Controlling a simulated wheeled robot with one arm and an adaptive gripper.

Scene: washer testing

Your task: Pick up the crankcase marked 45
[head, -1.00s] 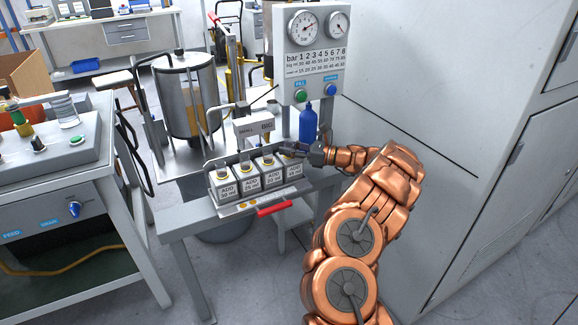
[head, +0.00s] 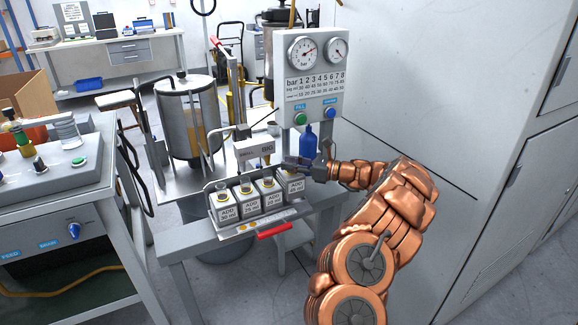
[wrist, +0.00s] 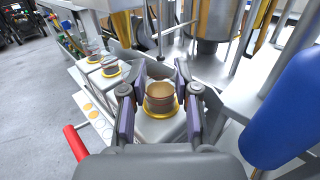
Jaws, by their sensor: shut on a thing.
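A row of boxy pale crankcases with yellow-ringed necks stands in a metal rack (head: 250,230) on the bench. Their labels begin with ADD; the small numbers are hard to read, so I cannot confirm the 45. My gripper (head: 299,163) is at the rightmost crankcase (head: 292,186). In the wrist view my gripper (wrist: 160,94) has its two fingers on either side of this crankcase's brass neck (wrist: 160,101), shut on it. It appears slightly higher than its neighbours in the head view. Its underside is hidden. The other crankcases (wrist: 108,70) stand to the left.
A blue bottle (head: 308,143) stands close behind my gripper. The gauge panel (head: 314,80) rises above it. A grey dispenser box (head: 254,150) hangs just behind the row. A red handle (head: 274,230) sticks out at the rack's front. A metal tank (head: 189,115) stands at left.

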